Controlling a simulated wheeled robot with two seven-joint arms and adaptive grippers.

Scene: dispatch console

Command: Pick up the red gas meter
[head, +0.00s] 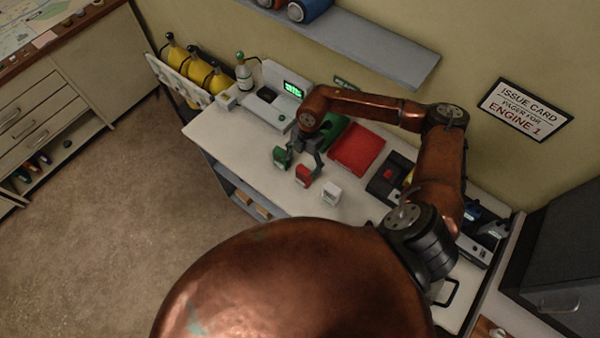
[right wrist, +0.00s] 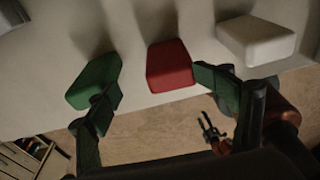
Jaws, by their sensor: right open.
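The red gas meter (head: 303,174) is a small block on the white counter, between a green block (head: 280,157) and a white block (head: 331,193). My right gripper (head: 305,158) is open and empty just by the red meter. In the right wrist view the red meter (right wrist: 170,66) lies ahead of the spread fingers (right wrist: 155,84). The right-hand finger is close to its edge, and the other overlaps the green block (right wrist: 95,82); contact is unclear. My left gripper (right wrist: 208,128) shows small and low in the wrist view, its jaw state unclear.
The white block (right wrist: 257,40) is just right of the right-hand finger. Behind stand a device with a green display (head: 293,90), a red pad (head: 357,149) and a black box (head: 385,178). Yellow cylinders (head: 200,72) stand at the far left. The counter's front edge is near.

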